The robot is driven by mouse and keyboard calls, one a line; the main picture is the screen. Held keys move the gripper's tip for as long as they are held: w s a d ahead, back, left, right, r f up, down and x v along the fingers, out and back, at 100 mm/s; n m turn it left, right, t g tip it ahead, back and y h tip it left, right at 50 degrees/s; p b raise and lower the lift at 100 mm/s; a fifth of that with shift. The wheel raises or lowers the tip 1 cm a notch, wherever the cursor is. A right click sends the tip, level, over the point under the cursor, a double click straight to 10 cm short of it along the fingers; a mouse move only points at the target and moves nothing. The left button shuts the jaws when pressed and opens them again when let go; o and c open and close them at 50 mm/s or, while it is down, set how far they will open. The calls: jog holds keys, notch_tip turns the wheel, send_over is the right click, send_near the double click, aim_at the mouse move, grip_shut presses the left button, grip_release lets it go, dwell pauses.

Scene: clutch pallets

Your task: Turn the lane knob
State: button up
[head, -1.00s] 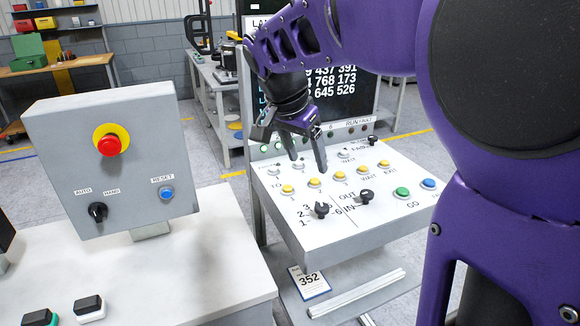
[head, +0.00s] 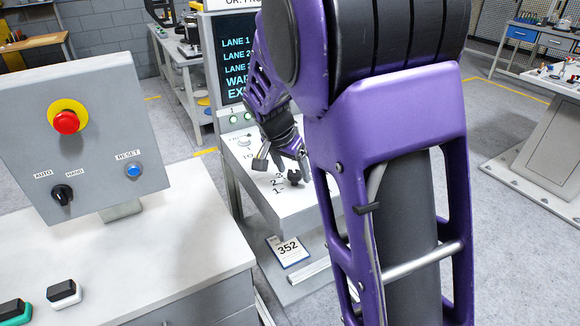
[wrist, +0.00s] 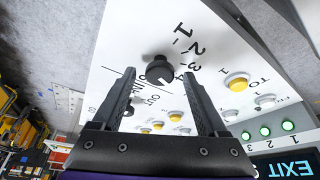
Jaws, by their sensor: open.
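The lane knob (wrist: 159,70) is a black rotary knob on the white sloped panel (wrist: 112,50), beside the printed numbers 1, 2, 3. In the wrist view it lies between the tips of my gripper (wrist: 159,77), whose two dark fingers are spread apart. In the head view my gripper (head: 281,160) is over the panel, close to the knob (head: 294,176). I cannot tell whether a finger touches the knob. My arm hides most of the panel's right side in the head view.
Yellow buttons (wrist: 237,81) and green lamps (wrist: 288,126) sit near the knob. A grey box with a red stop button (head: 66,122) stands at left on a white cabinet. A screen (head: 237,60) rises behind the panel.

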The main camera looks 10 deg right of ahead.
jog(key=shift+d+f, duration=0.1)
jog(key=shift+f, duration=0.1)
grip_shut()
dwell(0.3)
jog(key=shift+n+b, duration=0.3)
jog(key=shift+n, duration=0.1)
jog(key=shift+d+n+t+y+b, duration=0.1)
jog(key=shift+n+t+y+b, duration=0.3)
jog(key=shift+n, duration=0.6)
jog(key=shift+d+n+t+y, duration=0.15)
jog(key=shift+n+y, duration=0.25)
jog(key=shift+n, duration=0.6)
jog(key=shift+a+n+t+y, duration=0.15)
jog(key=shift+n+y, duration=0.25)
jog(key=shift+n, duration=0.6)
jog(key=shift+d, duration=0.1)
